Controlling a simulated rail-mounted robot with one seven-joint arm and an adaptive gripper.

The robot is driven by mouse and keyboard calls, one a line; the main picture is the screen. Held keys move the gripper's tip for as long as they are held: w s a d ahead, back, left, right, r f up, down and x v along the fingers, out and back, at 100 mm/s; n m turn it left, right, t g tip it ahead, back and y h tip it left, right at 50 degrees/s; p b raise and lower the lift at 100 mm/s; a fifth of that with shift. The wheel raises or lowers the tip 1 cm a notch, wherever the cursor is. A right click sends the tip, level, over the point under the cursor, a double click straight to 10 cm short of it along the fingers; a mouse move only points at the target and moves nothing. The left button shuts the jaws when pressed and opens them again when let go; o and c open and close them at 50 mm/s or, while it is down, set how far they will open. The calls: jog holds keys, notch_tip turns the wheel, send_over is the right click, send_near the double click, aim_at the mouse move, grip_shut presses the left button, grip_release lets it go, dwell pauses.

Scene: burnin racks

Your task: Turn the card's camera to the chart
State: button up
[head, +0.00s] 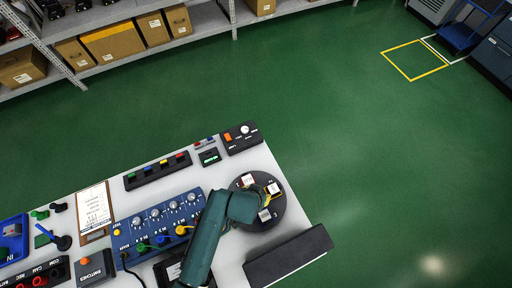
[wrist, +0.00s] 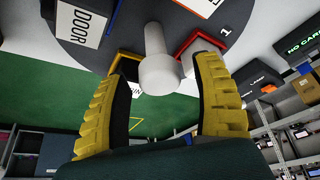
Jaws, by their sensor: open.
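A dark round disc (head: 279,219) lies near the table's right end, with white label cards around it; it also shows in the wrist view (wrist: 88,48). One label reads "DOOR" (wrist: 90,17), and a red-edged block stands beside a "1". A pale grey post with a rounded knob (wrist: 160,72) rises from the disc; I cannot tell if it is the card's camera. My gripper (head: 266,201) is over the disc, open, its yellow fingers (wrist: 162,84) on either side of the knob, with gaps visible. A chart is not clearly identifiable. My gripper hides part of the disc.
A blue panel with knobs (head: 152,222) stands left of my arm. A black bar-shaped block (head: 288,256) lies at the front right. A switch box (head: 241,137) and a button strip (head: 157,171) line the back. A clipboard (head: 94,207) lies further left. Green floor lies beyond.

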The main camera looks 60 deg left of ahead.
grip_shut()
dwell(0.3)
